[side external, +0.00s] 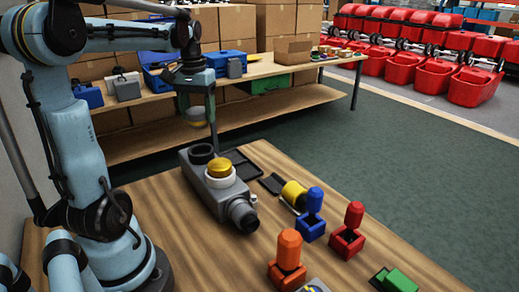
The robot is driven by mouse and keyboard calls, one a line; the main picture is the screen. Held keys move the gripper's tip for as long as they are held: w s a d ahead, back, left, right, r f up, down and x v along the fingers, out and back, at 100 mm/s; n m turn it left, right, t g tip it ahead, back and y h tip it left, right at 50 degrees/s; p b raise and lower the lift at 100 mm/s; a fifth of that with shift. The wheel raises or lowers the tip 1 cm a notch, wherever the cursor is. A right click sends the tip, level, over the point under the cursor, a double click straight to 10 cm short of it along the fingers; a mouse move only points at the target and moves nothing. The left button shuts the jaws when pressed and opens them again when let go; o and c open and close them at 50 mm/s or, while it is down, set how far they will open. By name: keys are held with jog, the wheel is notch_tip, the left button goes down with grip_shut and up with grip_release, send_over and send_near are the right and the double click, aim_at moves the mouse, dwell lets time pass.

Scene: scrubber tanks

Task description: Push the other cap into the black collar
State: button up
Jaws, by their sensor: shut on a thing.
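The grey tank (205,190) lies on the wooden table with two collars on top. The black collar (201,153) is at its far left end and looks open. The white collar (220,180) sits nearer, with a yellow cap (219,168) in it. My gripper (197,118) is above the black collar, pointing down. It is shut on a small pale grey cap (197,113) with a yellowish lower edge. The cap hangs clear above the black collar, with a gap between them. One finger hides part of the cap's right side.
A dark tray (240,163) lies behind the tank. A yellow cylinder (293,194), blue (312,229), red (347,242) and orange (287,276) blocks with upright plugs, and a green block (398,281) stand to the right. A workbench (262,68) stands behind.

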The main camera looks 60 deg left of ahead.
jog(key=shift+s+f, duration=0.15)
jog(key=shift+f, duration=2.75)
jog(key=shift+f, duration=1.4)
dwell(0.5)
jog(key=o, duration=0.9)
jog(key=shift+o, duration=0.9)
jog(key=shift+s+a, duration=0.1)
jog(key=c, duration=0.3)
